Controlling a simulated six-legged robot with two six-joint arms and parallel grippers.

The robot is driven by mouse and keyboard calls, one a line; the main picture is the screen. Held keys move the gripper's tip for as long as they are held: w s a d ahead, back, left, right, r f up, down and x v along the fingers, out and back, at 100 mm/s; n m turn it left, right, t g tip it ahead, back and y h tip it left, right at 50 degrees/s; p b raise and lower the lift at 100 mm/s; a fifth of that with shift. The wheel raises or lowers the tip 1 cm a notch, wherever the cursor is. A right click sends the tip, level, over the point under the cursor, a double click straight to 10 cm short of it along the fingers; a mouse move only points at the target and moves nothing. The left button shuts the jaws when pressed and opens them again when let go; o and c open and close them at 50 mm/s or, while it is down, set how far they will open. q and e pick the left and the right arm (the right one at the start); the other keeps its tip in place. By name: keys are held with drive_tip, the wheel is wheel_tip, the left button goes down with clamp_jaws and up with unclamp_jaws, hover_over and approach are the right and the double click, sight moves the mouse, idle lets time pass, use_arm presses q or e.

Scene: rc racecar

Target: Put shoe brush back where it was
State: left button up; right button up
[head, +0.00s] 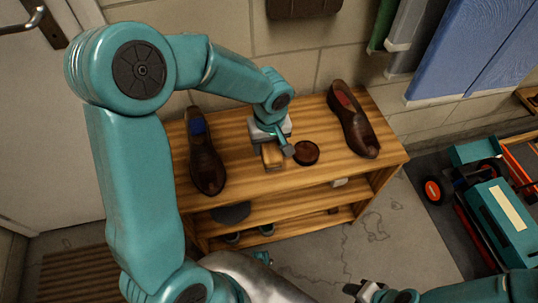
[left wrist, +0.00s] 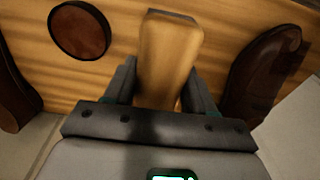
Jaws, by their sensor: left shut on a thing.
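The shoe brush has a light wooden body and shows in the head view (head: 271,157) at the top of the wooden shoe rack. My left gripper (head: 278,152) is shut on it, coming down from above. In the left wrist view the brush (left wrist: 167,55) stands between the two dark fingers (left wrist: 166,88). Its underside is hidden, so I cannot tell whether it touches the rack top. My right gripper (head: 365,291) is at the bottom edge of the head view, away from the rack; its jaw opening is unclear.
On the rack top (head: 240,165), a round dark-brown tin (head: 306,153) lies just right of the brush. A brown shoe (head: 205,160) stands at the left and another (head: 353,120) at the right. Lower shelves hold other items. A teal toy car (head: 500,205) is at the far right.

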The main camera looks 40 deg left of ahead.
use_arm(q)
wheel_tip(320, 180, down, 4)
drive_tip(key=shift+f+b, duration=0.25)
drive_tip(key=shift+b, duration=0.25)
drive_tip(key=shift+r, duration=0.1)
drive_tip(key=o, duration=1.2)
